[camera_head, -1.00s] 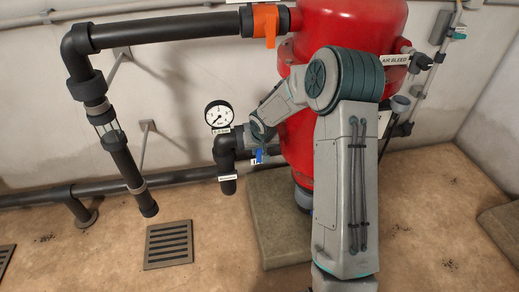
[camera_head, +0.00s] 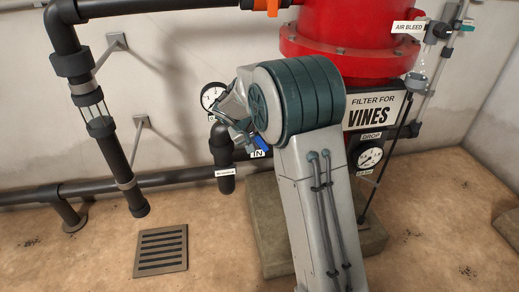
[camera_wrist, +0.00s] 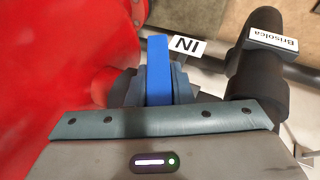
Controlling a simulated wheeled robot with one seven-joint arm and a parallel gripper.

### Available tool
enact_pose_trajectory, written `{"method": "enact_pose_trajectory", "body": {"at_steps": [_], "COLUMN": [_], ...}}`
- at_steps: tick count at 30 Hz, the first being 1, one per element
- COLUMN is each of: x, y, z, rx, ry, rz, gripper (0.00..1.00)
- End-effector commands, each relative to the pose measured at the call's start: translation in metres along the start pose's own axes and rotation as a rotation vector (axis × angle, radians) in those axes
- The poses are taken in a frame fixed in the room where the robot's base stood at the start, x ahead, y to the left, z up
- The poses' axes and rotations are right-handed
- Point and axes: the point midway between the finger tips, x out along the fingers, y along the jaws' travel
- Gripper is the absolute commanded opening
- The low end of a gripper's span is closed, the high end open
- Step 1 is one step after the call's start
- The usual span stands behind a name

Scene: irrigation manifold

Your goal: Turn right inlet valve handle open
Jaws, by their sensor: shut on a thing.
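The blue valve handle (camera_head: 262,143) shows beside the "IN" label (camera_head: 257,154), left of the red filter tank (camera_head: 345,35) in the head view. There it looks tilted and is partly covered by my arm. In the wrist view the handle (camera_wrist: 158,68) stands upright in the picture, between the grey-blue fingers of my gripper (camera_wrist: 155,90). My gripper is shut on it. The valve body behind the handle is hidden.
A black pipe end (camera_wrist: 258,70) with a name tag stands close beside the handle. The red tank (camera_wrist: 60,80) is close on the other side. A pressure gauge (camera_head: 211,97) sits above, partly hidden by my arm. A floor drain (camera_head: 161,250) lies front left.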

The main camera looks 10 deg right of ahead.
Motion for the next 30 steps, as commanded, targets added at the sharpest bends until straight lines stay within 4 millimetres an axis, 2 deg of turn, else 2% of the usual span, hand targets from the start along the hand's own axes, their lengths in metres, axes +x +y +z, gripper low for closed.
{"method": "enact_pose_trajectory", "body": {"at_steps": [1, 30], "x": [0.0053, 0.005], "y": [-0.0071, -0.0101], "z": [0.0016, 0.0022], "rx": [-0.018, -0.35], "ry": [0.005, 0.001], "rz": [0.034, 0.835], "gripper": [0.0, 0.0]}}
